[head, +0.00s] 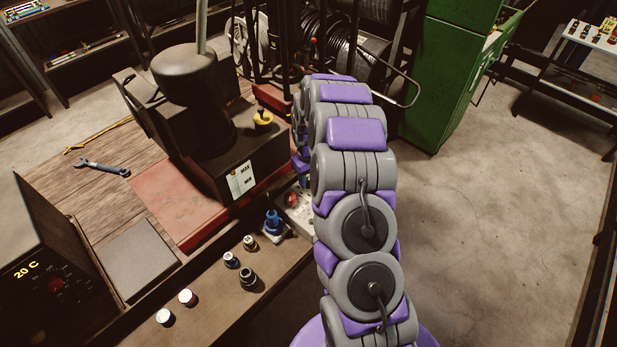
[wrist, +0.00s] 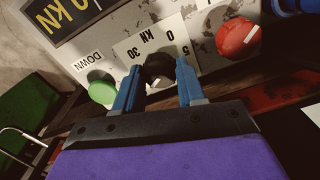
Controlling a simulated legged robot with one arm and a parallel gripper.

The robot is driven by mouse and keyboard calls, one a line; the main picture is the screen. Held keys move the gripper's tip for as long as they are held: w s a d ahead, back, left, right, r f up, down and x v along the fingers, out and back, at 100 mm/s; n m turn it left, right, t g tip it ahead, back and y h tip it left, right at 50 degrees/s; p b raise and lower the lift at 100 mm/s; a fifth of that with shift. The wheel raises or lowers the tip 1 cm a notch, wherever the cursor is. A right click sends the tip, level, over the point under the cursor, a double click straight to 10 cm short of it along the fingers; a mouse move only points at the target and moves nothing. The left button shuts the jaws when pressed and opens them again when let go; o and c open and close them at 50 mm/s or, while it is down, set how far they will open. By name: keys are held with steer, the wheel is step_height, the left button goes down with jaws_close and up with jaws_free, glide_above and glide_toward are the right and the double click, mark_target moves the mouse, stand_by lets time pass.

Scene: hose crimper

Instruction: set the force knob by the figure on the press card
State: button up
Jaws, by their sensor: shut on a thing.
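In the wrist view my gripper (wrist: 158,72) has its two blue fingers on either side of the black force knob (wrist: 159,66), shut on it. The knob sits on a pale dial plate (wrist: 132,47) marked KN, with 30, 0 and 5 readable around it. In the head view my arm hides the gripper and knob.
A green button (wrist: 102,88) beside DOWN and a red button (wrist: 238,37) flank the dial. In the head view the red button (head: 293,230) is beside a blue part (head: 273,223). Several small fittings and caps stand on the bench (head: 215,305). The floor at right is clear.

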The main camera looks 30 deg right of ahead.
mark_target(309, 180)
steer(key=shift+w+r+n, duration=0.1)
steer(key=shift+w+n, duration=0.1)
steer(key=shift+n, duration=1.1)
steer(key=o, duration=1.1)
steer(key=shift+s, duration=0.1)
steer(key=shift+c, duration=0.2)
step_height(309, 180, up, 17)
steer(key=shift+p, duration=0.45)
